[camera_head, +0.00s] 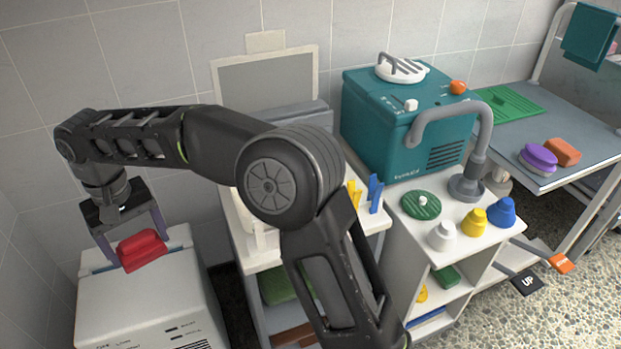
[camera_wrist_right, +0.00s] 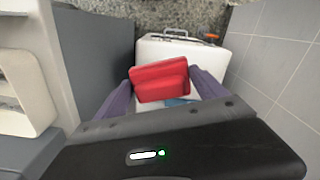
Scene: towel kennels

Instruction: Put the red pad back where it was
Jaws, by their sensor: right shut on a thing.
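The red pad (camera_head: 142,250) is between the fingers of my right gripper (camera_head: 134,246), over the top of a white box-shaped appliance (camera_head: 140,310) at the lower left of the head view. In the right wrist view the red pad (camera_wrist_right: 160,82) sits between the two purple-grey fingers of my right gripper (camera_wrist_right: 163,88), slightly tilted. The gripper is shut on it. I cannot tell whether the pad touches the appliance top. A blue patch (camera_wrist_right: 178,102) shows beneath the pad in the wrist view. My left gripper does not show.
A white shelf unit with yellow and blue clips (camera_head: 375,190) stands right of the appliance. Beyond it are a teal machine (camera_head: 400,130), a green round lid (camera_head: 421,204) and several coloured knobs. A grey table (camera_head: 500,130) holds purple and orange pads.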

